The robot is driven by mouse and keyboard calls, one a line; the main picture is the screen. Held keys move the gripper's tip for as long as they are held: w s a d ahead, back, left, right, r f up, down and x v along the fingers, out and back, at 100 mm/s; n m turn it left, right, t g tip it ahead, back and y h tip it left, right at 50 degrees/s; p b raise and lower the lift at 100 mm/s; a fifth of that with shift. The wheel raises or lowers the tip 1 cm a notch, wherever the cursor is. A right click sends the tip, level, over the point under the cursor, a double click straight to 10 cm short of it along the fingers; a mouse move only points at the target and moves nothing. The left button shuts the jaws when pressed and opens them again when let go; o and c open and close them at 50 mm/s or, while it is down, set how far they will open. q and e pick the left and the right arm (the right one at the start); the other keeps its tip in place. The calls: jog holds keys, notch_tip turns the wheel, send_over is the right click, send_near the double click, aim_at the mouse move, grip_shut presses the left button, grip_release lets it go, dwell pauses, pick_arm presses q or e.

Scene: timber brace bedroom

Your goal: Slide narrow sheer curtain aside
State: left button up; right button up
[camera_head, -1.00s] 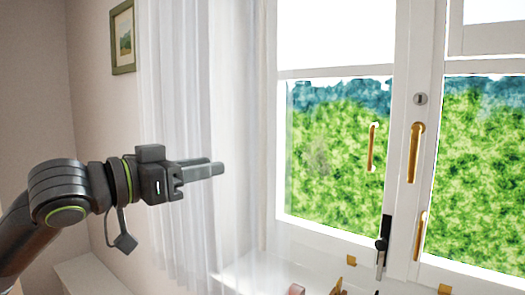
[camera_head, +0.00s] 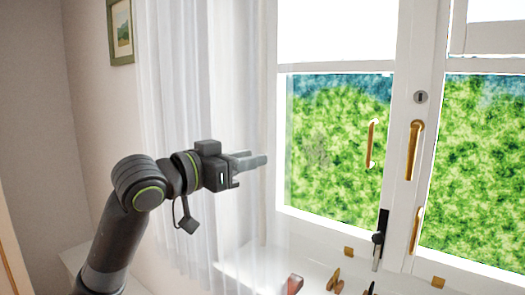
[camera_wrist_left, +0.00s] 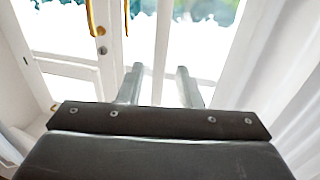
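The sheer curtain (camera_head: 175,100) hangs in white folds at the left of the window in the head view, and its right part is thin and see-through. White folds of curtain also show at the right of the left wrist view (camera_wrist_left: 295,85). My left gripper (camera_head: 262,160) is in front of the curtain, its fingers pointing right toward the window. In the left wrist view its two fingers (camera_wrist_left: 160,75) are apart with nothing between them. I cannot tell whether the gripper touches the cloth. My right gripper is not in view.
The white-framed window (camera_head: 335,140) has brass handles (camera_head: 414,150) and a dark latch (camera_head: 380,240). Small items, among them a reddish block (camera_head: 292,284), lie on the white sill (camera_head: 315,262). A framed picture (camera_head: 120,32) hangs on the left wall.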

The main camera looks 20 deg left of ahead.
pick_arm(q)
jog(key=shift+p+x, duration=0.5)
jog(key=shift+x, duration=1.6)
grip_shut()
